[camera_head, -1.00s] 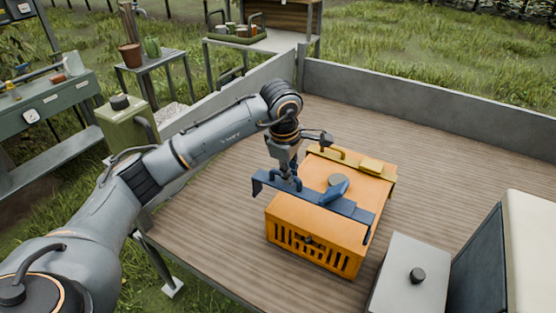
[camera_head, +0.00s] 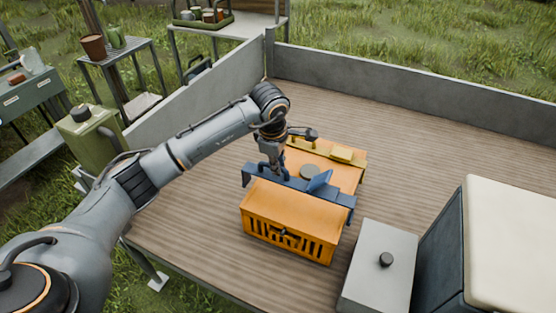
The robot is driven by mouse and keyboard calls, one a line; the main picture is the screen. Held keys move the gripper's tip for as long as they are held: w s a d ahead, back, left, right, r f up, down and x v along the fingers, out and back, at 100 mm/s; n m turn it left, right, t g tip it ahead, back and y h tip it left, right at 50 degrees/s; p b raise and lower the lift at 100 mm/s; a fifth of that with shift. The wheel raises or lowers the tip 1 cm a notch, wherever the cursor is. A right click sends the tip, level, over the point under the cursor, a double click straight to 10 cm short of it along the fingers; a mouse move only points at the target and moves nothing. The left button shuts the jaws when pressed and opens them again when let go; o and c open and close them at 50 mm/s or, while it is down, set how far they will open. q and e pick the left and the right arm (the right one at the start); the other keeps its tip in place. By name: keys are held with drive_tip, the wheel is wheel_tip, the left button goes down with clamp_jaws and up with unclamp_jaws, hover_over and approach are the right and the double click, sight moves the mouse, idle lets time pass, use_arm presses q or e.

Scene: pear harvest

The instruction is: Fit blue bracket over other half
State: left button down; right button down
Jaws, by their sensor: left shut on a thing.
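The blue bracket (camera_head: 338,198) is a long bar with down-turned ends and a raised, angled plate. It lies across or just above the middle of an orange slotted crate (camera_head: 290,207); contact cannot be told. My left gripper (camera_head: 276,173) is shut on the bracket's handle near its left end, partly hidden by the wrist. A yellow bracket (camera_head: 341,154), perhaps the other half, spans the crate's far end. My right gripper is not in view.
The crate stands on a plank deck (camera_head: 430,150) with a low grey wall (camera_head: 420,100) behind. A green can (camera_head: 92,137) and side tables stand left. The deck behind the crate is clear.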

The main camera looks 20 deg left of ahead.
sight(278, 178)
use_arm(q)
drive_tip(key=shift+f+b, duration=1.95)
drive_tip(key=shift+f, duration=0.75)
drive_tip(key=shift+b, duration=0.3)
drive_tip(key=shift+f+b, duration=1.6)
drive_tip(key=shift+f, duration=0.3)
drive_tip(key=c, duration=1.3)
unclamp_jaws()
